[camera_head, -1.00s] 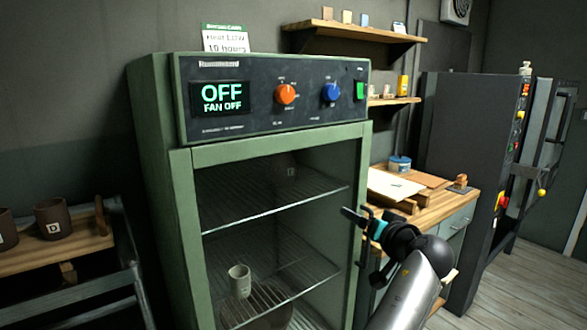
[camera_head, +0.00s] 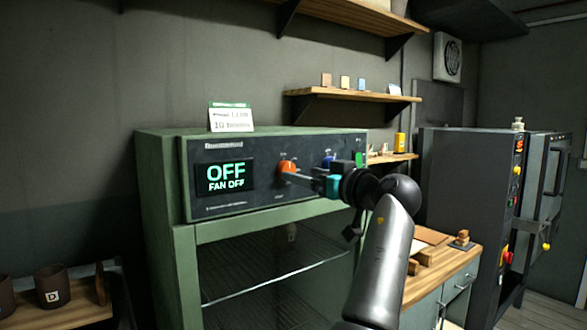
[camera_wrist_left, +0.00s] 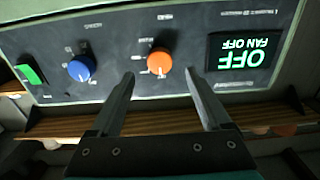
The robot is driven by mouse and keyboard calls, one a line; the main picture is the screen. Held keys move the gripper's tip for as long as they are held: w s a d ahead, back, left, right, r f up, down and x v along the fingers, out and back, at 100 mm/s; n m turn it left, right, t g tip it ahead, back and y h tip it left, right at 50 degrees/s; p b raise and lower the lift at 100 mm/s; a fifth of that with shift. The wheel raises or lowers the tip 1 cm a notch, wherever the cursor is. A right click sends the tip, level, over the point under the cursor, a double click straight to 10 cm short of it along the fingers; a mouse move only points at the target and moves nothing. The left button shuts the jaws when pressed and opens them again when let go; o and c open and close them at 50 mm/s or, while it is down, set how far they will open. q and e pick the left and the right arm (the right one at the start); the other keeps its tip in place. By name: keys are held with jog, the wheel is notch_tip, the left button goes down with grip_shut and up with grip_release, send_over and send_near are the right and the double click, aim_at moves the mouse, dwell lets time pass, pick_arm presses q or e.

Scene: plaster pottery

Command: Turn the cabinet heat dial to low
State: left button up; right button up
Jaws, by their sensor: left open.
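The green cabinet (camera_head: 160,190) has a dark control panel with an orange dial (camera_head: 287,166), a blue dial (camera_head: 328,160) and a green switch (camera_head: 360,160). Its display (camera_head: 226,176) reads OFF, FAN OFF. My left gripper (camera_head: 290,177) is open at the panel, right by the orange dial. The left wrist view shows the panel upside down. There the orange dial (camera_wrist_left: 159,62) lies between and just beyond the two fingertips (camera_wrist_left: 161,74), with a gap on each side. The dial's small markings are too blurred to read. My right gripper is not in view.
A printed card (camera_head: 231,118) stands on the cabinet top. Wall shelves (camera_head: 350,97) hang behind to the right. A wooden bench (camera_head: 440,265) and a dark cabinet (camera_head: 465,190) stand right. Brown mugs (camera_head: 52,286) sit at lower left.

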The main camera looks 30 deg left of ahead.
pick_arm(q)
jog(key=x, duration=0.5)
jog(key=shift+p, duration=0.3)
grip_shut()
dwell(0.4)
